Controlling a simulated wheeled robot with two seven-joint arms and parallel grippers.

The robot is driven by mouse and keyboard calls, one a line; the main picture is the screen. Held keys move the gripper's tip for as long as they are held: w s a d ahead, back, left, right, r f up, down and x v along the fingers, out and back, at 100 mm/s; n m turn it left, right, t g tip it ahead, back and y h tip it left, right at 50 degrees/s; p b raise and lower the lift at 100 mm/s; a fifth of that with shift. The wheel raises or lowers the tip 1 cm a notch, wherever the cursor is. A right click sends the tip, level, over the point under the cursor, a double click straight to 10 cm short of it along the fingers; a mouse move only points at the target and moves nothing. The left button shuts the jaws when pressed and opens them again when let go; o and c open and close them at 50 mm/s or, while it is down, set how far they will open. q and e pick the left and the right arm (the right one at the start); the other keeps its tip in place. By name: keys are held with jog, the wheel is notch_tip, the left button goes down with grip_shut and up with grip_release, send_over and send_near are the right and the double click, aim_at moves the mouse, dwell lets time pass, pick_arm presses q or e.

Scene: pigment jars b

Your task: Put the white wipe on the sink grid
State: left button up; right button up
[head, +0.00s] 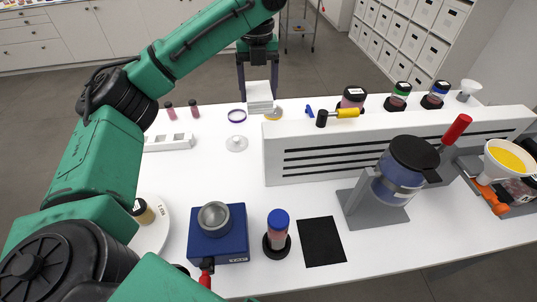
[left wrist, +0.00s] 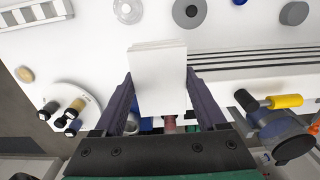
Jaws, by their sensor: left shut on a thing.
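The white wipe (head: 260,97) is a folded white block between the fingers of my left gripper (head: 258,86), over the far edge of the white table. In the left wrist view the wipe (left wrist: 158,82) fills the space between the two dark fingers of the left gripper (left wrist: 160,95), which is shut on it. The wipe looks held above the table; its exact height is hard to tell. I cannot make out a sink or a sink grid in either view. My right gripper is not in view.
A blue device with a metal bowl (head: 214,216), a blue-capped jar (head: 278,232) and a black mat (head: 322,242) are nearer.

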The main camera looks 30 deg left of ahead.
pick_arm(q)
jog(key=b, duration=0.2)
send_over(261, 159)
notch_tip(261, 159, down, 8)
notch_tip(261, 159, down, 15)
jog(key=shift+r+p, duration=0.15)
jog(key=shift+p, duration=0.9)
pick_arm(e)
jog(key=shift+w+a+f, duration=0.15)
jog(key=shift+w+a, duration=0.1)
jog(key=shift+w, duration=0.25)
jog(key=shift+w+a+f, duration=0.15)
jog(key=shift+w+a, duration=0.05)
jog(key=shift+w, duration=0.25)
pick_arm(q)
jog(key=o, duration=1.3)
jog(key=shift+c, duration=0.2)
